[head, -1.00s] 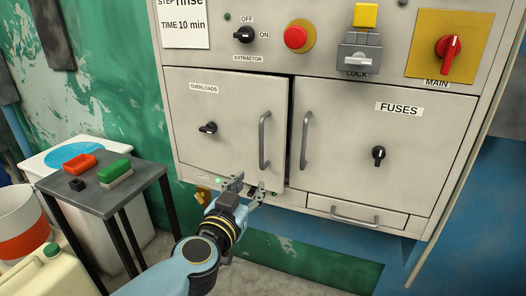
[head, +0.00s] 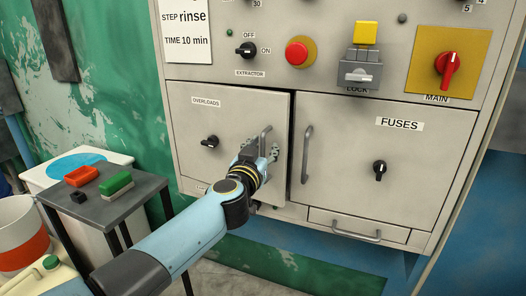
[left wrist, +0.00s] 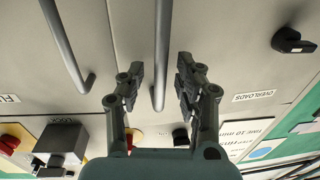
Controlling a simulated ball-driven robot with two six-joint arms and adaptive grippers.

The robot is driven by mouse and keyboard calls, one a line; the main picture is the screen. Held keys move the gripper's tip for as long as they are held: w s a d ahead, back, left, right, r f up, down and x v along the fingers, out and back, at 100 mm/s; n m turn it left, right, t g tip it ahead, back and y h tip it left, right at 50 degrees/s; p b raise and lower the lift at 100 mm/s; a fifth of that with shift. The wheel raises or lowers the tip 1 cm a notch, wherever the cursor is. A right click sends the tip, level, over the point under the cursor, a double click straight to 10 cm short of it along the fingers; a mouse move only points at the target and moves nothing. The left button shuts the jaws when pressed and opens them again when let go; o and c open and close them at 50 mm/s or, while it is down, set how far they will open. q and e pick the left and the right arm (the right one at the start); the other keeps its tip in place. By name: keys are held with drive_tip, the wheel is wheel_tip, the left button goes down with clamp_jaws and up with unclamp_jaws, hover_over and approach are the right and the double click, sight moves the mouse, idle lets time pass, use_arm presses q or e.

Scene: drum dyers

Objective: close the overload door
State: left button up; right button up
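The overload door (head: 225,115), labelled OVERLOADS, is the left grey door of the cabinet. It stands nearly flush, with a dark gap along its right edge; I cannot tell exactly how far ajar it is. Its vertical bar handle (head: 266,137) is near that edge, and its black knob (head: 210,142) is left of it. My left gripper (head: 262,152) is at the handle's lower part, covering some of it. In the left wrist view the gripper (left wrist: 160,85) is open, with the handle (left wrist: 160,50) between its fingers and space on both sides. My right gripper is not in view.
The FUSES door (head: 390,165) with its own handle (head: 306,155) is close on the right, above a drawer (head: 358,228). Switches and a red button (head: 297,52) are above. A small grey table (head: 105,200) with red and green brushes stands at left.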

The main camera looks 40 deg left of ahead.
sight(270, 143)
use_arm(q)
clamp_jaws()
idle(0.5)
drive_tip(key=w+y, duration=0.1)
drive_tip(key=w, duration=0.1)
drive_tip(key=w+n, duration=0.1)
drive_tip(key=shift+w+g+y, duration=0.3)
drive_tip(key=shift+w+y, duration=0.05)
drive_tip(key=shift+y, duration=0.05)
drive_tip(key=c, duration=0.6)
unclamp_jaws()
drive_tip(key=shift+a+f, duration=0.15)
drive_tip(key=o, duration=0.6)
